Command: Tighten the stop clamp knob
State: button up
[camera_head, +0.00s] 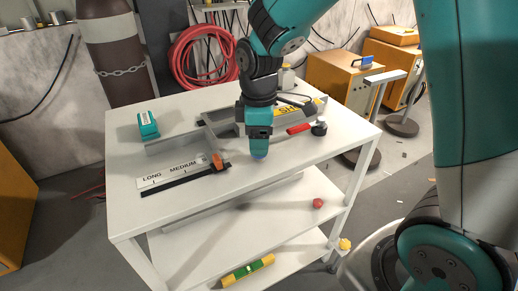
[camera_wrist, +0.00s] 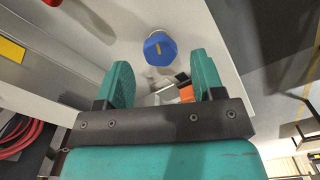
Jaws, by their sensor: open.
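A blue, faceted knob with a yellow mark (camera_wrist: 160,48) shows in the wrist view, just beyond and between my fingertips. In the head view only a sliver of blue (camera_head: 259,157) shows at the tip of my gripper (camera_head: 259,147); the rest is hidden. My gripper (camera_wrist: 161,66) is open, with nothing between its teal fingers, and points down over the front of the white table (camera_head: 330,140). Orange (camera_wrist: 186,93) also shows between the fingers.
A grey rail (camera_head: 172,146) runs across the table behind my gripper. A red handle (camera_head: 299,129) and a black knob (camera_head: 319,129) stand to the right. A teal box (camera_head: 148,125) is at the back left. A red ball (camera_head: 318,203) lies on the shelf below.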

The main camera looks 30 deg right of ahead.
jog(key=shift+f, duration=1.35)
jog(key=c, duration=0.9)
